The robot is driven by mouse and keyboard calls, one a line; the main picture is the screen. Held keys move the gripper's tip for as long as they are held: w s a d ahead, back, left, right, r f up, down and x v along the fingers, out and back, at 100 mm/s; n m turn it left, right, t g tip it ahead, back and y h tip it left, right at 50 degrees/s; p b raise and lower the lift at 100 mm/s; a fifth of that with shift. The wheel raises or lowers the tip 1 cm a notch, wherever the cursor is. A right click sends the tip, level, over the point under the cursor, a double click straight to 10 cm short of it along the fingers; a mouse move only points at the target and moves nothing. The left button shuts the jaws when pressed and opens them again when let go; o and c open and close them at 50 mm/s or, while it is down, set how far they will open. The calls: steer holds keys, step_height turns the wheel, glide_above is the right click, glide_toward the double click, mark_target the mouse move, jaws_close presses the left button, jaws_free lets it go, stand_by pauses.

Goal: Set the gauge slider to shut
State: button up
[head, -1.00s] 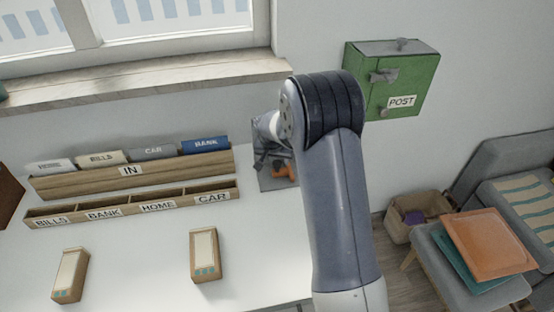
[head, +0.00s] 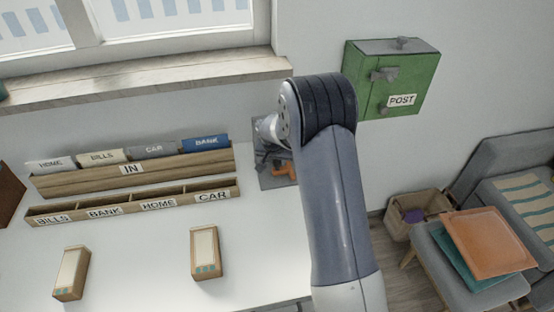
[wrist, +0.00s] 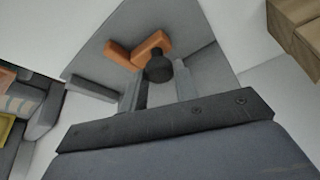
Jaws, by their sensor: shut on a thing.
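The gauge is a grey plate, in the head view (head: 275,182) at the right end of the desk, partly behind my arm. In the wrist view the grey plate (wrist: 108,58) fills the top middle. An orange two-armed piece (wrist: 152,42) lies on it, and it also shows in the head view (head: 287,168). A dark round knob (wrist: 158,68), apparently the slider's, stands just below the orange piece. My gripper (wrist: 160,84) has its fingers on either side of the knob and is shut on it. The slider's markings are not readable.
A wooden IN holder (head: 130,180) with several labelled folders and a labelled sorter (head: 130,214) stand left of the gauge. Two small wooden boxes (head: 205,253) (head: 71,273) lie in front. A green POST box (head: 392,80) hangs on the wall. The desk's front middle is clear.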

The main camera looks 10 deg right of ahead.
jaws_close()
steer(key=shift+d, duration=0.1)
steer(key=d+b, duration=0.2)
steer(key=d, duration=0.3)
steer(key=shift+d, duration=0.55)
steer(key=o, duration=0.7)
jaws_free()
steer(key=shift+d, duration=0.15)
steer(key=shift+o, duration=0.5)
